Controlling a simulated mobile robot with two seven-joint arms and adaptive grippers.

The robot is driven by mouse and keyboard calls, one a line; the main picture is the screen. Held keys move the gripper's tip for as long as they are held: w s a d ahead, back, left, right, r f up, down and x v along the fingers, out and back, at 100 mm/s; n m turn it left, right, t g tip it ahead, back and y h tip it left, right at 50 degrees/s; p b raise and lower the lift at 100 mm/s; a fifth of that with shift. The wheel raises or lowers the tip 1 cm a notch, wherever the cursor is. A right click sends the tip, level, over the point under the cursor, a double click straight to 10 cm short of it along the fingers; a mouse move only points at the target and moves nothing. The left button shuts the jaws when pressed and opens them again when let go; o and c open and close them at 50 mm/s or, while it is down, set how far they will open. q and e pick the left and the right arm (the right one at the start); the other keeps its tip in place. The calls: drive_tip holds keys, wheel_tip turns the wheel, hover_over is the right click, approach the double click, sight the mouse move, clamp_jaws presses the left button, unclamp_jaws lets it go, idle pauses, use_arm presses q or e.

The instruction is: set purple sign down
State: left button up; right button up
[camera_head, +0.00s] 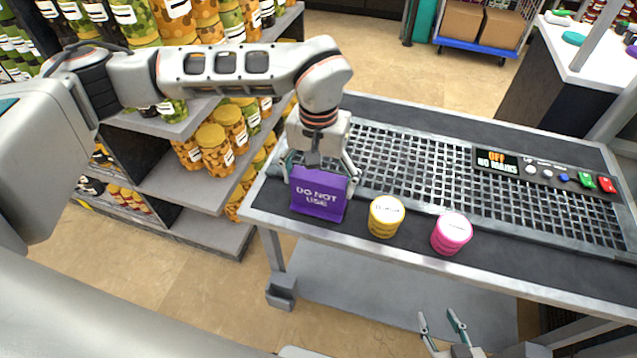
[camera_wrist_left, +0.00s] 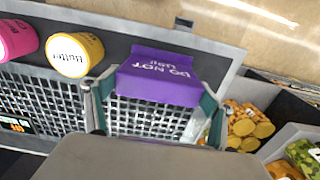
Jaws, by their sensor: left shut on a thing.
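The purple sign (camera_head: 319,194) reads "DO NOT USE" and is at the left front corner of the grated table (camera_head: 440,170). My left gripper (camera_head: 320,172) is above it, with a finger at each side, shut on the sign. In the left wrist view the sign (camera_wrist_left: 158,75) lies between the two fingertips (camera_wrist_left: 150,95). Whether its bottom touches the table is hard to tell. My right gripper (camera_head: 443,326) shows at the bottom edge of the head view, below the table's front edge, with its fingers apart and nothing between them.
A yellow tub (camera_head: 385,216) stands just right of the sign, and a pink tub (camera_head: 451,234) further right, both near the front edge. A control panel (camera_head: 545,170) is at the table's right. Shelves of jars (camera_head: 215,145) stand close on the left. The metal grate is clear.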

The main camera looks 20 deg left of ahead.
use_arm(q)
drive_tip(key=shift+f, duration=0.6)
drive_tip(key=shift+f, duration=0.1)
drive_tip(key=o, duration=1.2)
wheel_tip(320, 180, up, 12)
drive_tip(key=shift+r, duration=0.1)
